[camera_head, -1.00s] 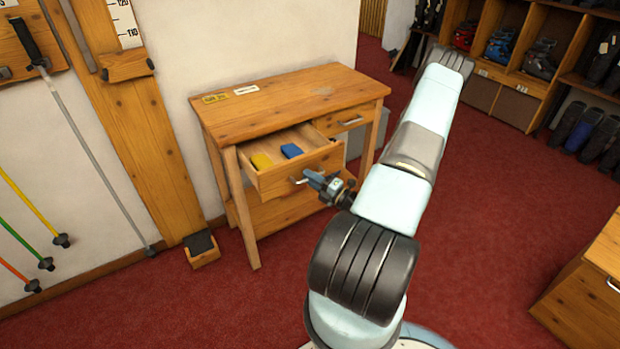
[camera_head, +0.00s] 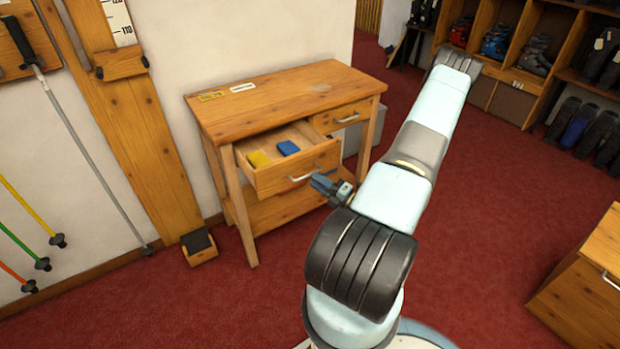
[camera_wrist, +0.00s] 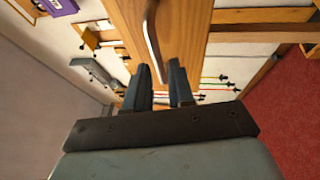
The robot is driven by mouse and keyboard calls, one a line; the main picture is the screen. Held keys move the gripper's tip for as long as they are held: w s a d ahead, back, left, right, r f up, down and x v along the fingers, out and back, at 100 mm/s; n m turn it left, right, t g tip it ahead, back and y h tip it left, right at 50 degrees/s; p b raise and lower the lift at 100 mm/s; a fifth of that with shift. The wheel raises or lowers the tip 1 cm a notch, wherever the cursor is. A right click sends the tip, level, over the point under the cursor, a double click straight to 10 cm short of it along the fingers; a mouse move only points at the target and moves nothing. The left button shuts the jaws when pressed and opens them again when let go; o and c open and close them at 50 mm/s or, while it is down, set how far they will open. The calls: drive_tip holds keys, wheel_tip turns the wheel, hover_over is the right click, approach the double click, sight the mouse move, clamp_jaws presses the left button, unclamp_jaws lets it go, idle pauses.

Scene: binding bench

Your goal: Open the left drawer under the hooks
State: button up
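The left drawer (camera_head: 285,178) of the wooden bench (camera_head: 290,95) is pulled well out. A yellow block (camera_head: 258,159) and a blue block (camera_head: 288,148) lie inside it. Its metal bar handle (camera_head: 303,176) is on the front. My gripper (camera_head: 318,181) is just in front of and to the right of the handle, apart from it. In the wrist view the fingers (camera_wrist: 162,75) are spread with a gap between them, and the handle (camera_wrist: 152,40) shows free beyond them. No hooks above the bench are in view.
The right drawer (camera_head: 345,117) is shut. A lower shelf (camera_head: 275,210) lies under the drawers. Ski poles (camera_head: 95,165) lean at the left wall. A wooden cabinet (camera_head: 580,295) stands at the right, and boot shelves (camera_head: 525,75) at the back. Red carpet between is clear.

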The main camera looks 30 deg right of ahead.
drive_tip(key=v, duration=0.9)
drive_tip(key=shift+s, duration=0.1)
drive_tip(key=w+a+r+n+g+y, duration=0.1)
drive_tip(key=a+r+n+g+y, duration=0.1)
drive_tip(key=a+r+n+g, duration=0.85)
drive_tip(key=w+a+r+n+g+y, duration=0.1)
drive_tip(key=a+r+n+g+y, duration=0.35)
drive_tip(key=r+n, duration=0.95)
drive_tip(key=s+a+r+n+h, duration=0.3)
drive_tip(key=r+n, duration=0.3)
drive_tip(key=n, duration=0.2)
drive_tip(key=s+a+r+n+t+h, duration=0.1)
drive_tip(key=s+a+r+n+h, duration=0.2)
drive_tip(key=r+n+h, duration=0.3)
drive_tip(key=s+a+r+n+t+h, duration=0.1)
drive_tip(key=s+a+r+n+h, duration=0.2)
drive_tip(key=r+n, duration=0.5)
drive_tip(key=shift+s+n+h, duration=0.75)
drive_tip(key=shift+n+h, duration=0.3)
drive_tip(key=shift+h, duration=0.1)
idle(1.2)
